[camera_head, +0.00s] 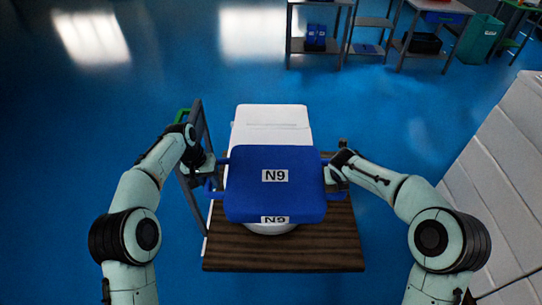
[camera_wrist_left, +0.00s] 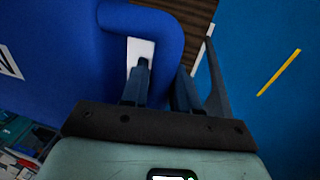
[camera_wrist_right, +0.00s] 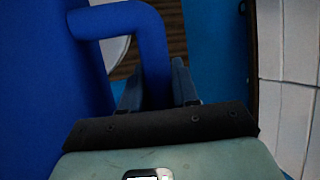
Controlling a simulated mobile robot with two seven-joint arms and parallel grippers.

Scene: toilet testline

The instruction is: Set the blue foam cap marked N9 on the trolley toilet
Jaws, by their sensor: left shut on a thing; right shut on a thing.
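I cannot tell whether the cap touches the bowl. My left gripper (camera_head: 212,180) is shut on the cap's left side handle, a blue loop in the left wrist view (camera_wrist_left: 172,45). My right gripper (camera_head: 337,172) is shut on the right side handle, which shows in the right wrist view (camera_wrist_right: 152,45).
The toilet stands on the trolley's dark wooden deck (camera_head: 285,257). A grey upright trolley frame (camera_head: 193,205) with a green part is close beside my left arm. A white panelled block (camera_head: 515,170) is at the right. Tables (camera_head: 365,22) and a green bin (camera_head: 481,38) are far back.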

